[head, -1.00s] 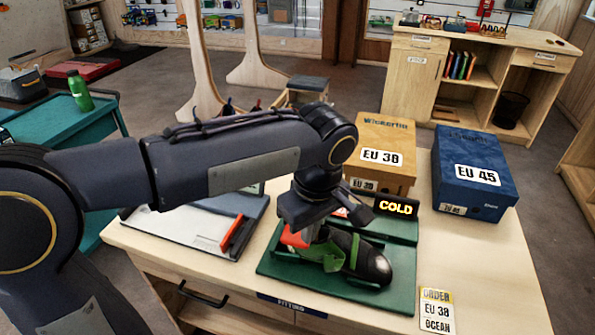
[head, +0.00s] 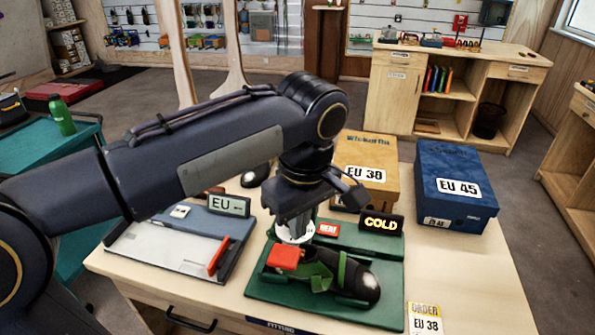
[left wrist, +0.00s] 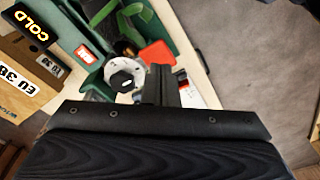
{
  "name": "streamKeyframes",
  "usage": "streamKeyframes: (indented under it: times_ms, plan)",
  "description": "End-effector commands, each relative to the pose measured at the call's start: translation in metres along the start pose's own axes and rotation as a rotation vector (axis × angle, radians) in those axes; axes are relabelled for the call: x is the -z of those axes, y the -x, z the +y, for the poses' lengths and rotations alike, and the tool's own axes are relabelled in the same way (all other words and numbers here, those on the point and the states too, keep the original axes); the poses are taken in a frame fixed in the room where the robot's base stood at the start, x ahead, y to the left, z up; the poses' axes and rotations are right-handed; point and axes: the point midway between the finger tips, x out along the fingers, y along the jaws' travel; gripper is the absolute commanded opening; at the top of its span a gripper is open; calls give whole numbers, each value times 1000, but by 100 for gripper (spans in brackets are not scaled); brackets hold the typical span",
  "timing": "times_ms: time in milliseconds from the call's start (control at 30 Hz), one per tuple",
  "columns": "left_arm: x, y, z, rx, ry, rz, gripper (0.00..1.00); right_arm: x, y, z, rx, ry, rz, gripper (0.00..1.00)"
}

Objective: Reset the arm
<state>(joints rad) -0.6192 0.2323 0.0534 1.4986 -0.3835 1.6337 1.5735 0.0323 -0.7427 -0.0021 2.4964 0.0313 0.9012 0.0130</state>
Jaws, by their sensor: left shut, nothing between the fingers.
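My left arm (head: 200,155) reaches in from the left over the table. My left gripper (head: 293,222) points down above the back of the green fitting station (head: 270,292). It also shows in the left wrist view (left wrist: 163,78), with its fingers together and nothing between them. A white round dial (left wrist: 125,77) lies beside the fingers in that view. A dark shoe (head: 357,280) with a green strap lies in the station, with a red block (head: 285,257) at its left end. The fingers look clear of the shoe; contact with the dial cannot be told. My right gripper is not in view.
A lit COLD sign (head: 381,222) stands behind the station. An EU 38 box (head: 372,150) and a blue EU 45 box (head: 455,180) stand at the back. A measuring board (head: 180,247) lies left.

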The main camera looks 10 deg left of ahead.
Motion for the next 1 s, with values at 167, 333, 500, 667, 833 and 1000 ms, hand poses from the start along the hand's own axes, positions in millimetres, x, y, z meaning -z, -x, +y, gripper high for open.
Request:
streamKeyframes:
  times_ms: [167, 333, 500, 667, 833, 1000]
  plan:
    - [8, -3, -14, -23, -37, -23, 0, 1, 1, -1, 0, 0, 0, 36]
    - [27, -23, -71, -158, -219, -94, 0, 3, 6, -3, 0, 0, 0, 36]
    - [22, -57, -135, -377, -443, -69, 0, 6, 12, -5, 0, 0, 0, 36]
    - [4, -87, -169, -520, -589, 53, 0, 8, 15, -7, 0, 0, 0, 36]
    - [-8, -105, -182, -575, -668, 158, 0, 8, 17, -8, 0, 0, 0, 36]
    - [-10, -110, -184, -583, -691, 183, 0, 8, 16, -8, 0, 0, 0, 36]
